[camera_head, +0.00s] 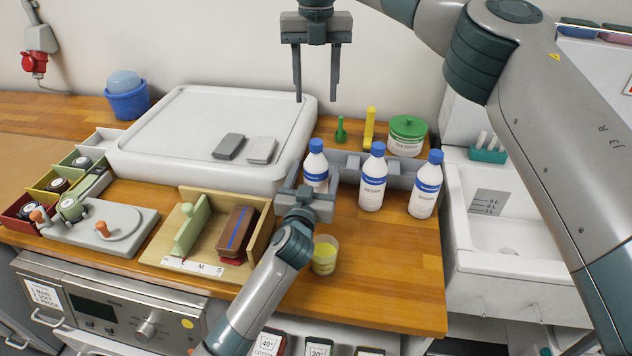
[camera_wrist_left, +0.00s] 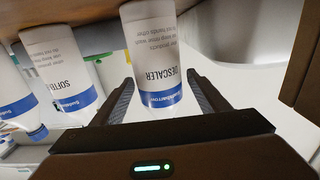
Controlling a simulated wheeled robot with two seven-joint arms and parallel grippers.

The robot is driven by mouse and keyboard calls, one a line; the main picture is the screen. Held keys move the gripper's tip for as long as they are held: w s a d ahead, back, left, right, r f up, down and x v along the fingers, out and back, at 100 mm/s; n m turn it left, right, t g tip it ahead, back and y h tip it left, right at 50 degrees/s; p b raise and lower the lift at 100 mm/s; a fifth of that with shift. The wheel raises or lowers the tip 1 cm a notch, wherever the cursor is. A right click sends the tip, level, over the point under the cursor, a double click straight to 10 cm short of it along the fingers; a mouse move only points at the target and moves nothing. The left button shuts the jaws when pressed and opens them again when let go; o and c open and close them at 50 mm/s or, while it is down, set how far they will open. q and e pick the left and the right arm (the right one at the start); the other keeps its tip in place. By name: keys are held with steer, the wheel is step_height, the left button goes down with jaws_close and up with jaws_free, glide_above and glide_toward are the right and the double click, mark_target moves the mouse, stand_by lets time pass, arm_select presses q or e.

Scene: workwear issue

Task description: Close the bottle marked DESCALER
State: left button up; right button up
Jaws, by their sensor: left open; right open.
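The DESCALER bottle (camera_head: 316,173) is white with a blue label band and stands upright, leftmost of three similar bottles. A blue cap (camera_head: 317,145) is on its top; whether it is fully tightened cannot be told. In the left wrist view the DESCALER bottle (camera_wrist_left: 152,58) appears upside down, its lettering readable, its cap out of sight. My left gripper (camera_head: 311,186) is open, with its fingers (camera_wrist_left: 160,85) on either side of the bottle, not visibly clamped. My right gripper (camera_head: 316,98) is open and empty, pointing down in the air above and behind the bottle.
The middle bottle (camera_head: 372,185), whose label begins SOFTE (camera_wrist_left: 62,62), and another bottle (camera_head: 425,190) stand to the right. A yellowish cup (camera_head: 325,256) is by my left wrist. A green-lidded tub (camera_head: 407,135) is behind; a wooden box (camera_head: 193,208) is left.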

arm_select(q)
steer(key=shift+s, duration=0.1)
steer(key=b+v, duration=0.3)
steer(key=v, duration=1.4)
steer(key=shift+b, duration=0.3)
arm_select(e)
step_height(320, 180, down, 4)
steer(key=shift+r, duration=0.2)
arm_select(q)
steer(key=shift+s, duration=0.2)
